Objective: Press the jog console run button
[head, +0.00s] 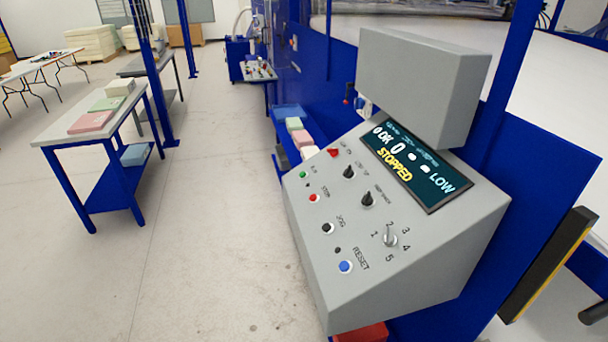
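The grey jog console (390,285) stands at the right of the head view, its sloped panel facing me. A small green button (302,174) sits near the panel's upper left edge, with a small label beside it that is hard to read. Below it are a red button (312,198), a black button (327,228) by the JOG label and a blue button (345,266) by the RESET label. The display (415,170) reads STOPPED and LOW. Nothing covers the green button. My gripper is not in view.
A grey box (420,85) overhangs the display. A red switch (333,153), black knobs (367,199) and a selector (390,240) are also on the panel. A blue-legged table (75,130) with foam blocks stands left. The floor (220,230) between is clear.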

